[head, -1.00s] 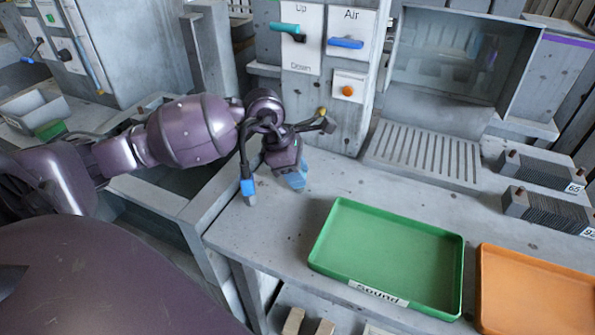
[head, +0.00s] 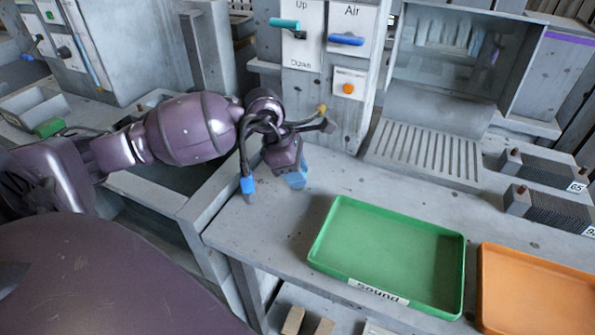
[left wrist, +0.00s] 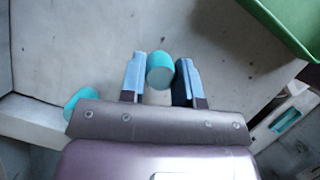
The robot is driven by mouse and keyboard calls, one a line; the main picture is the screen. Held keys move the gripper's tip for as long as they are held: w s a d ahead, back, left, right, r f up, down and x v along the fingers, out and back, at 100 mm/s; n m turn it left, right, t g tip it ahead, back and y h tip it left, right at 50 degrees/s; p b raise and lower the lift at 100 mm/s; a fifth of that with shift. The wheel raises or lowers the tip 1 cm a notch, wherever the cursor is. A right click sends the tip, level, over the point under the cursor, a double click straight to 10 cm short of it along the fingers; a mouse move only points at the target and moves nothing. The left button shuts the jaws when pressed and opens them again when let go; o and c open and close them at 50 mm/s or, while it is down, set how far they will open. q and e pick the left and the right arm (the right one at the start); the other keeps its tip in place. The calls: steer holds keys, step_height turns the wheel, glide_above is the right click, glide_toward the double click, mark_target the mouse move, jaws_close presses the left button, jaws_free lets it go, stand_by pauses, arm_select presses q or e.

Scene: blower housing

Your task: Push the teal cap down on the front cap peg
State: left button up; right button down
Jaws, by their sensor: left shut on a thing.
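A teal cylinder, which looks like the teal cap (left wrist: 160,73), sits between the fingers of my left gripper (left wrist: 161,80) in the left wrist view. The light blue finger pads are on either side of it. In the head view my left gripper (head: 272,184) points down over the left part of the grey bench, and the cap cannot be made out there. A second teal piece (left wrist: 80,103) shows left of the gripper in the left wrist view, partly hidden by the gripper body. I cannot make out the front cap peg. My right gripper is not in view.
A green tray (head: 386,199) lies right of my left gripper, with an orange tray (head: 484,290) beyond it. A grey post with levers (head: 345,110) stands behind the gripper. A slatted grille (head: 425,150) and finned blocks (head: 550,207) are at the back right.

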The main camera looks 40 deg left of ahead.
arm_select(q)
steer(key=o, duration=1)
steer(key=shift+c, duration=0.2)
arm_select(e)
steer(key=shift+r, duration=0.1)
arm_select(q)
steer(key=v, duration=0.4)
steer(key=shift+a+r+p, duration=0.1)
steer(key=shift+r+p, duration=0.05)
steer(key=shift+p, duration=0.15)
steer(key=v, duration=0.6)
steer(key=shift+r+p, duration=0.2)
steer(key=shift+p, duration=0.15)
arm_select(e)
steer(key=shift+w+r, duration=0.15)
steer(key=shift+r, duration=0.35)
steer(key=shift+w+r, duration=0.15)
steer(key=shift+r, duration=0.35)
arm_select(q)
steer(key=shift+s, duration=0.1)
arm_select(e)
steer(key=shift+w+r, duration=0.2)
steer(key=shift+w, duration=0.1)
arm_select(q)
steer(key=shift+s, duration=0.1)
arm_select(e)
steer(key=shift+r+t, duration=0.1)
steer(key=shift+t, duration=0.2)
